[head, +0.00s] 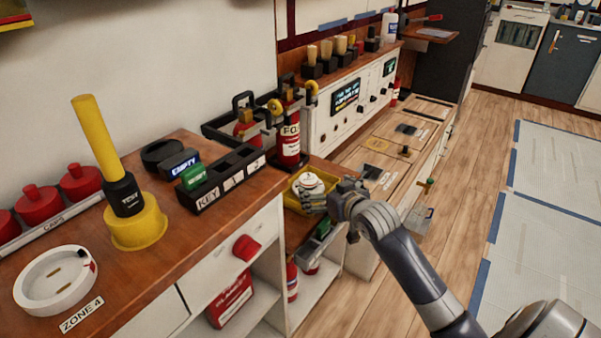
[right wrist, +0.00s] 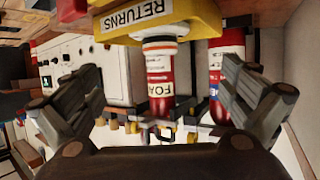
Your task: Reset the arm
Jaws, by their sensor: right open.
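My right gripper (head: 328,198) is open and empty, beside a yellow tray (head: 294,203) at the end of the wooden counter. Its spread fingers show in the right wrist view (right wrist: 165,105). A small white round object (head: 308,182) shows at the tray, just beyond the gripper; part of it is hidden. The right wrist view shows the yellow tray with a RETURNS label (right wrist: 140,14) and a red FOAM cylinder (right wrist: 160,88) between the fingers in the picture; I cannot tell its distance. My right arm (head: 405,260) reaches in from the lower right. My left gripper is not in view.
A red extinguisher (head: 289,148) stands behind the tray. A black key rack (head: 228,180), a yellow plunger-like tool (head: 136,228) and a white ring dish (head: 55,300) are on the counter (head: 190,255). A white panel (head: 345,105) stands behind.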

